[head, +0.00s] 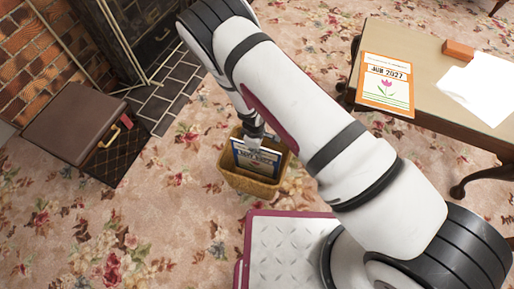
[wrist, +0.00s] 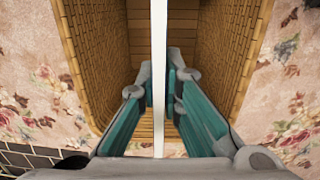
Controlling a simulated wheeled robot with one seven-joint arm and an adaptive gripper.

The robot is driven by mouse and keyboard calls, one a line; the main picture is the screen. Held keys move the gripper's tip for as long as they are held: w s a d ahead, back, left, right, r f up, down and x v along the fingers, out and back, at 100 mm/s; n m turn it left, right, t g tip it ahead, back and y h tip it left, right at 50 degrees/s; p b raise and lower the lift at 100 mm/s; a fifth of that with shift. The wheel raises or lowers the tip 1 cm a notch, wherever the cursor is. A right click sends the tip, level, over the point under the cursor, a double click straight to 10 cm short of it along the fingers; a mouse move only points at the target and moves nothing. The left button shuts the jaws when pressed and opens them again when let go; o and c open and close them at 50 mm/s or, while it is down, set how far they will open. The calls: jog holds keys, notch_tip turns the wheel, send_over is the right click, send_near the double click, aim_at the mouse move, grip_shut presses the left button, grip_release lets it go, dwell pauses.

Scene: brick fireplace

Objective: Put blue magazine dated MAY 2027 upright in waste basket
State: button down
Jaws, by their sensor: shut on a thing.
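The blue magazine (head: 258,160) shows in the head view inside the mouth of the wicker waste basket (head: 250,183), upright, with its cover facing the camera. The date on it is too small to read surely. My gripper (head: 256,142) is at the magazine's top edge, partly hidden by my arm. In the wrist view the magazine is a thin white edge (wrist: 159,50) between the two fingers, and my gripper (wrist: 160,85) is shut on it. The basket's woven walls (wrist: 95,60) stand on both sides of it, apart from the fingers. The magazine's lower edge is hidden.
An orange magazine dated JUN 2027 (head: 387,84), white paper (head: 480,88) and a brick-coloured block (head: 458,50) lie on the table (head: 425,50) at right. A brown case (head: 75,122) lies by the brick fireplace (head: 30,55). Flowered carpet around the basket is clear.

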jog(key=c, duration=1.7)
grip_release()
jog(key=shift+o, duration=0.2)
jog(key=r, duration=1.2)
jog(key=shift+a, duration=0.35)
